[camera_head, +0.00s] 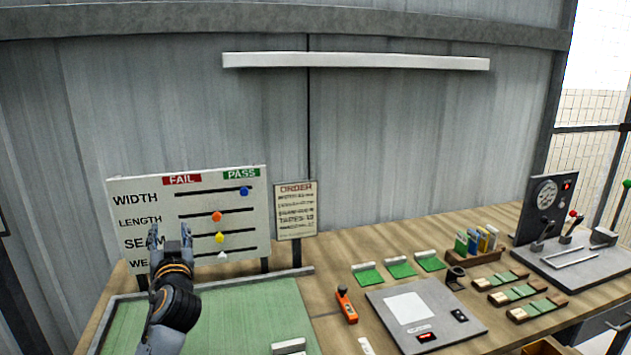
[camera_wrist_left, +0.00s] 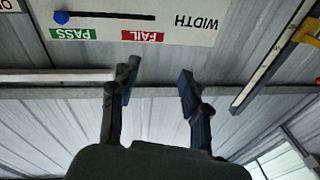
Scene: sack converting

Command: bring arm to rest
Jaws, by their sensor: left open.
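My left gripper (camera_head: 171,241) is raised in front of the lower left part of the white check board (camera_head: 150,182) in the head view. Its two fingers are apart, point upward and hold nothing. In the left wrist view the open fingers (camera_wrist_left: 157,80) show with a clear gap between them, and the board (camera_wrist_left: 190,25) appears upside down beyond them. The board carries sliders: a blue knob (camera_head: 244,191) toward PASS, and orange (camera_head: 217,217), yellow (camera_head: 219,238) and white (camera_head: 222,257) knobs nearer the middle. My right gripper is not in view.
A green mat (camera_head: 255,310) lies below the left arm. To its right are an orange tool (camera_head: 346,305), a grey panel device (camera_head: 425,315), green-and-white pieces (camera_head: 400,268) and small wooden trays (camera_head: 537,308). An order sign (camera_head: 296,210) stands beside the board. A gauge console (camera_head: 545,205) stands far right.

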